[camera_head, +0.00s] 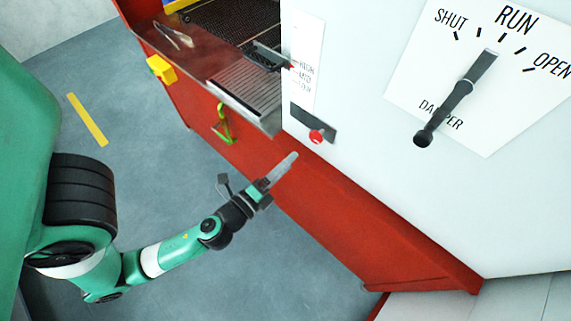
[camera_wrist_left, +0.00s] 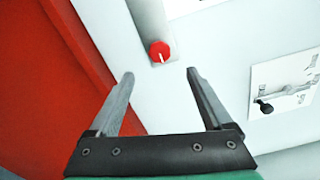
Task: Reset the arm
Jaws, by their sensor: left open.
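My left gripper (camera_head: 280,172) is low in the middle of the head view, in front of the red base of the machine. In the left wrist view its two grey fingers (camera_wrist_left: 160,75) are spread apart with nothing between them. A red knob (camera_head: 316,136) on a dark plate lies beyond the fingertips. The knob also shows in the left wrist view (camera_wrist_left: 160,52), above the gap between the fingers and apart from them. My right gripper is in neither view.
A damper lever (camera_head: 456,100) stands on a dial marked SHUT, RUN and OPEN. A metal shelf (camera_head: 190,62) holds tongs (camera_head: 174,35). A yellow block (camera_head: 161,69) and a green handle (camera_head: 222,124) stick out from the red side (camera_head: 190,98). Grey floor (camera_head: 165,190) is open at left.

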